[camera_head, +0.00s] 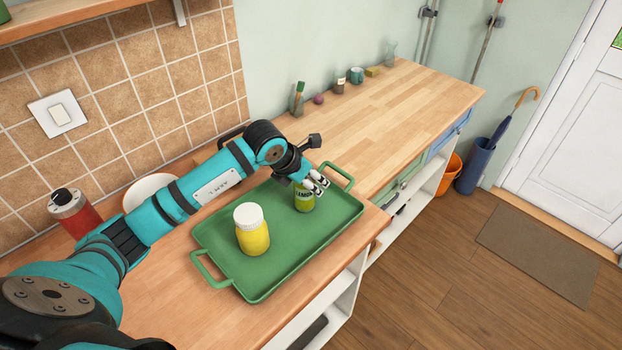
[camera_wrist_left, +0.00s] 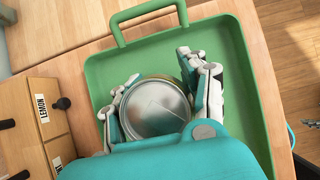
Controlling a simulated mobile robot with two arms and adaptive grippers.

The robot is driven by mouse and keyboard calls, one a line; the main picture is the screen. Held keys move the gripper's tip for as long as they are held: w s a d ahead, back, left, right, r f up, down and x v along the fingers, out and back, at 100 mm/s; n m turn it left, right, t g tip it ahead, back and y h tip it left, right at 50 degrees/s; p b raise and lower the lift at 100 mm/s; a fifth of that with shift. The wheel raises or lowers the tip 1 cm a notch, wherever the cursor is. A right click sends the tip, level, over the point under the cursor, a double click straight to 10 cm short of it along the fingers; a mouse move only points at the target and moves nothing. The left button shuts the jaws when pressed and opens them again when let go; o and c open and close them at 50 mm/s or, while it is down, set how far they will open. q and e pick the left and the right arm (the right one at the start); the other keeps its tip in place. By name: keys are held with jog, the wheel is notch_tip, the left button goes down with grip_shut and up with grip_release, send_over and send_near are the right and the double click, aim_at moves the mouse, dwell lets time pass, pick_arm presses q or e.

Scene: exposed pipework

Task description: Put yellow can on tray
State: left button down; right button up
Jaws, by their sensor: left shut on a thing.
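The yellow can (camera_head: 304,198) is a small yellow-green can with a dark label, at the far right part of the green tray (camera_head: 282,262). My left gripper (camera_head: 316,183) is shut on it from above. In the left wrist view the can's round metal lid (camera_wrist_left: 155,108) sits between the two fingers. The can is upright, over the tray's floor; I cannot tell whether its base touches it. The tray (camera_wrist_left: 103,70) lies on the wooden counter. My right gripper is not in view.
A yellow jar with a white lid (camera_head: 252,230) stands on the tray's near part. Small wooden drawers (camera_wrist_left: 35,118) with black knobs stand beside the tray. The far counter (camera_head: 400,105) is mostly clear.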

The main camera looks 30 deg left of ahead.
pick_arm(q)
jog(key=c, duration=0.6)
grip_release()
jog(key=shift+r, duration=0.1)
jog(key=shift+r, duration=0.15)
jog(key=b+v, duration=0.2)
jog(key=v, duration=1)
